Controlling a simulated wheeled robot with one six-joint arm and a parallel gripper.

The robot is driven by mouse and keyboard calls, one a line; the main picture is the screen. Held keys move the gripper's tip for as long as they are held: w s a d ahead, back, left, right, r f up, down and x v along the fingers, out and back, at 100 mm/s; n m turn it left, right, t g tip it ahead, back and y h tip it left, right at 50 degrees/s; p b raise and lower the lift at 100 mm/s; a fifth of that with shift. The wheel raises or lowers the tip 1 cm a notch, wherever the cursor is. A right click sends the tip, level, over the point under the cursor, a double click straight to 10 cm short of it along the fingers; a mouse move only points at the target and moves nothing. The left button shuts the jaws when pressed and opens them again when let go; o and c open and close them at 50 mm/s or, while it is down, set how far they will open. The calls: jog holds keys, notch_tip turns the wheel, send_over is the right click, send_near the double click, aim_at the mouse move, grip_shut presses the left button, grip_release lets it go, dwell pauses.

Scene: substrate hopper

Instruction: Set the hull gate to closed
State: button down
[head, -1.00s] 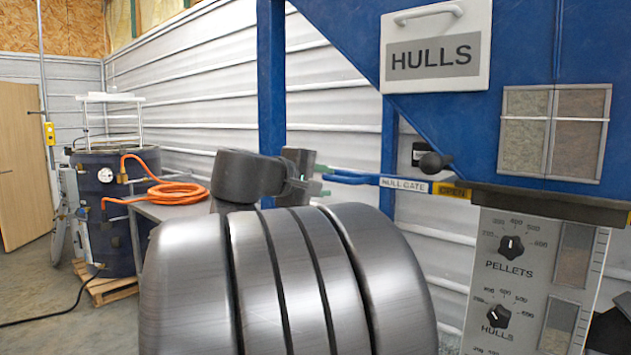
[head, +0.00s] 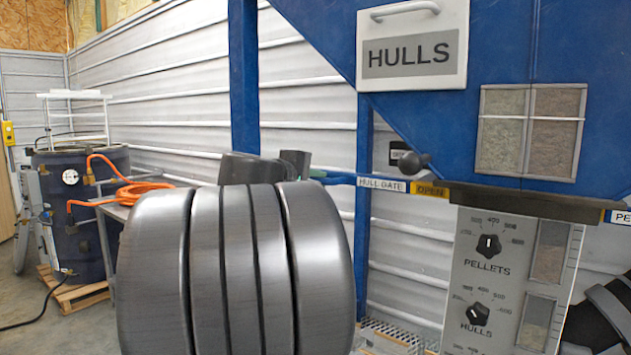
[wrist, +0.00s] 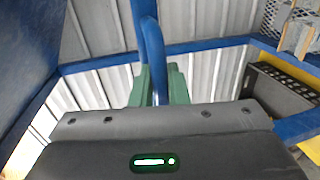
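The hull gate's blue handle shows in the head view (head: 340,180), left of the white HULL GATE label (head: 382,185). A yellow OPEN tag (head: 430,191) shows beside that label. My gripper's green fingertips (wrist: 160,85) stand on either side of the blue handle (wrist: 152,45) in the wrist view. Little or no gap shows between fingers and handle, and I cannot tell whether they press on it. In the head view my gripper is mostly hidden behind my own grey arm link, with only a bit of green showing at the handle.
The blue hopper (head: 480,120) carries a HULLS panel (head: 411,50) and a black ball knob (head: 413,163). Below it is a dial panel (head: 508,275). A dark drum (head: 80,215) with an orange hose (head: 145,190) stands left.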

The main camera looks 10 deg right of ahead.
aim_at(356, 185)
jog(key=s+d+b, duration=0.2)
jog(key=s+d, duration=0.3)
jog(key=shift+s+d+f, duration=0.1)
jog(key=c, duration=1.8)
grip_release()
jog(key=o, duration=0.3)
jog(key=shift+s+d, duration=0.1)
jog(key=shift+s+a+r+b, duration=0.2)
jog(key=shift+s+a+b, duration=0.1)
jog(key=shift+a, duration=0.15)
jog(key=v, duration=1.2)
jog(key=shift+s+a+b, duration=0.25)
jog(key=shift+b, duration=0.2)
